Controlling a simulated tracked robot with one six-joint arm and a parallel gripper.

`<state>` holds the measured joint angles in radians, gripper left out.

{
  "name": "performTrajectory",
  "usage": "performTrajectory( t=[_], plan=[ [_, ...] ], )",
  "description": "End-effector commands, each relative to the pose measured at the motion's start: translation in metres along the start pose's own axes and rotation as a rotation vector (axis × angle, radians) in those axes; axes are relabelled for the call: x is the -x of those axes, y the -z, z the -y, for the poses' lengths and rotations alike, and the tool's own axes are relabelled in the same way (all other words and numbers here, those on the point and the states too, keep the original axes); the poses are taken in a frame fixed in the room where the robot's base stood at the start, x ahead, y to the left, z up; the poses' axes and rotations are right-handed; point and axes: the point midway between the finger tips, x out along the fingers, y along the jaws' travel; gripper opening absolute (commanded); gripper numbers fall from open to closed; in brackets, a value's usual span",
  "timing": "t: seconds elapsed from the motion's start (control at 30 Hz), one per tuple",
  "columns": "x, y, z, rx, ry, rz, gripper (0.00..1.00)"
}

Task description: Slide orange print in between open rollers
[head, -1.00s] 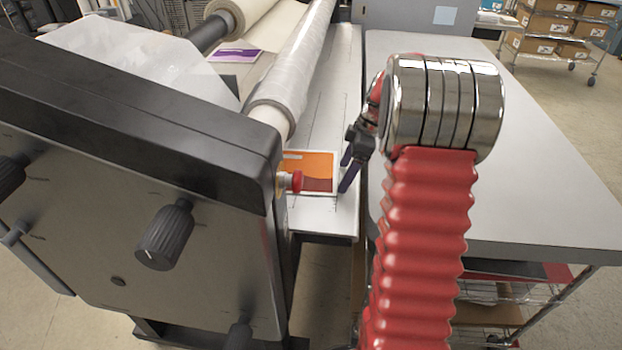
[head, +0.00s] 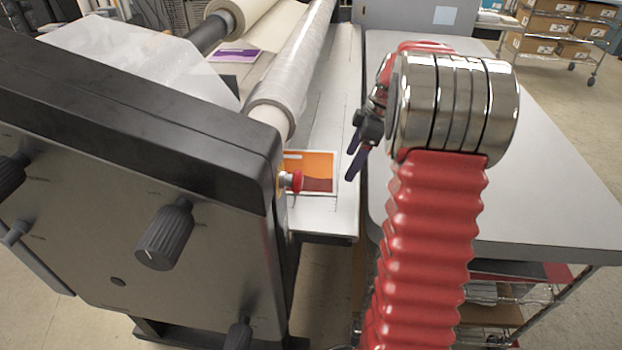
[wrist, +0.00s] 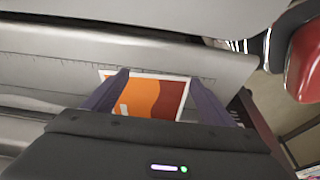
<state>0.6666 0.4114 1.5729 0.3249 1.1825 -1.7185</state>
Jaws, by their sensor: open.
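The orange print (head: 318,165), orange and dark red with a white border, lies flat on the laminator's feed table (head: 325,222), close to the near side housing. A red knob partly hides it in the head view. In the wrist view the orange print (wrist: 150,95) shows between my fingers. My gripper (head: 352,160) is open and empty, to the right of the print and apart from it. The open gripper also shows in the wrist view (wrist: 160,82). The clear film roll (head: 290,85) runs above the table. The gap between the rollers is hidden.
The black and grey side housing (head: 110,190) with knobs fills the left. A purple print (head: 234,55) lies farther back. A bare grey table (head: 560,190) stands at right, with a narrow gap between it and the feed table. Boxes sit on a rack (head: 570,40) behind.

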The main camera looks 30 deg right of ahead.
Motion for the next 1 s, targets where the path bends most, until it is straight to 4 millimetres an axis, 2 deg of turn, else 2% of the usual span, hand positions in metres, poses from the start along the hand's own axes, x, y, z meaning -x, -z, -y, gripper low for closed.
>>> performTrajectory(
  t=[0.3,1.0],
  plan=[
    [0.015,0.0,0.0,0.0,-0.001,0.0,0.78],
    [0.016,-0.002,0.0,-0.003,-0.001,0.0,0.78]
  ],
)
